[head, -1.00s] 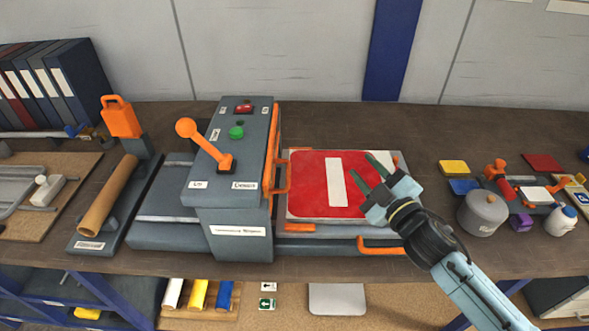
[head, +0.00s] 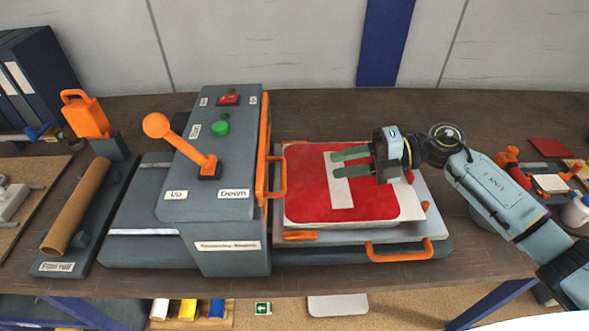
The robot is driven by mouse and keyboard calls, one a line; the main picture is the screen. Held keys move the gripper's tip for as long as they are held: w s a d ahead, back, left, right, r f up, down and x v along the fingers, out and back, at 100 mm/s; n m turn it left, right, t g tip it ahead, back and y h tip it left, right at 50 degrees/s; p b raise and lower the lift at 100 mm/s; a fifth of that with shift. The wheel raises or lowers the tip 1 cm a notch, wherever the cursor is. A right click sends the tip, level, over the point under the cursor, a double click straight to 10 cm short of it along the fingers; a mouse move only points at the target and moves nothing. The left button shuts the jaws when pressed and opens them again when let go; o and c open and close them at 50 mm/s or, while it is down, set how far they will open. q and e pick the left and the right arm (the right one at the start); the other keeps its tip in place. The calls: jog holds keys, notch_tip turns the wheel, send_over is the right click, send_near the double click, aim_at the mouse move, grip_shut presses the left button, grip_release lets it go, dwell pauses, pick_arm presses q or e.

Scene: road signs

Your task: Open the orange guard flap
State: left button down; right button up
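The orange guard flap (head: 264,150) stands upright along the right side of the grey press housing (head: 215,185). It appears closed, between the housing and the red sign. Its orange bar handle (head: 281,180) sticks out on the right side. My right gripper (head: 335,164) is above the red and white sign (head: 310,190), fingers pointing left toward the flap. A visible gap parts its two dark green fingers, with nothing between them. It is to the right of the handle and apart from it. My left gripper is not in view.
An orange-knobbed lever (head: 180,143) stands on the housing beside a green button (head: 221,128). The sign lies on a grey sliding tray (head: 425,215) with an orange front handle (head: 400,250). A film roll (head: 78,205) is at left. Small tools crowd the right.

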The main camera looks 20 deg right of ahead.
jog(key=p+x, duration=0.1)
jog(key=x, duration=0.9)
jog(key=shift+w+a, duration=0.1)
jog(key=shift+a, duration=0.1)
grip_shut()
